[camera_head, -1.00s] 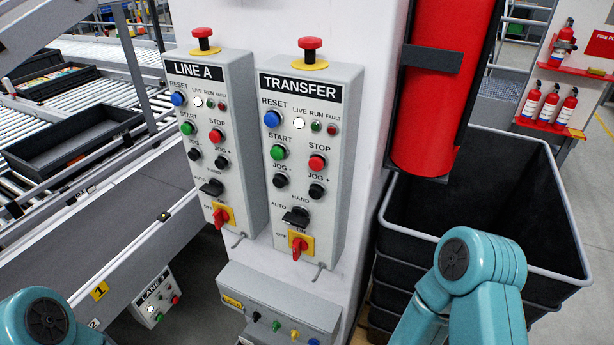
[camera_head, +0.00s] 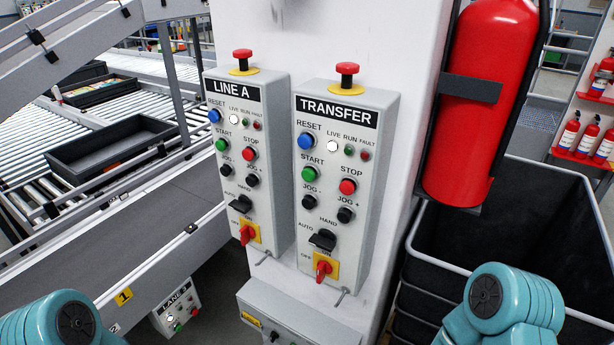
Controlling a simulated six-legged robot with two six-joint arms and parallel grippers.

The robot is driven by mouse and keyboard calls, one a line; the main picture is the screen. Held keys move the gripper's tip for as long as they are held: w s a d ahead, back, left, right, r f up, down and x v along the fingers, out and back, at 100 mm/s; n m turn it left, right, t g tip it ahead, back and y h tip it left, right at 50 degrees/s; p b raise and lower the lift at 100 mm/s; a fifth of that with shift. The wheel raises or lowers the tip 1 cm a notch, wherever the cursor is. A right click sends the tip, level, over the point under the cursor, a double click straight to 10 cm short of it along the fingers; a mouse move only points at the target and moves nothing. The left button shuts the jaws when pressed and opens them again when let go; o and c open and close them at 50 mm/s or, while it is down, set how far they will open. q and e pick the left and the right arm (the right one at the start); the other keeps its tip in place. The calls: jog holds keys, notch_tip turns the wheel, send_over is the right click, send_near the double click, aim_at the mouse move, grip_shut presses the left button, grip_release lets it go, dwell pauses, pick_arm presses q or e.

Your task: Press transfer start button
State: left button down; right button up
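The grey TRANSFER control box (camera_head: 372,225) is mounted on a white column near the middle of the camera_head view. Its green START button (camera_head: 309,174) sits below the blue RESET button (camera_head: 306,141) and left of the red STOP button (camera_head: 348,186). Its white LIVE lamp (camera_head: 334,145) looks lit; the green RUN lamp (camera_head: 349,149) looks dark. A red mushroom button on a yellow collar (camera_head: 347,74) tops the box. Teal links of my left and right arms show at the lower corners, apart from the box. Neither gripper is in the picture.
A similar LINE A box (camera_head: 277,190) stands just left, with its own green START button (camera_head: 222,145). A red cylinder (camera_head: 485,100) hangs on the column at right, above a black bin (camera_head: 530,250). A grey lower box (camera_head: 285,320) juts out below. Roller conveyors (camera_head: 120,110) lie left.

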grip_shut()
dwell(1.5)
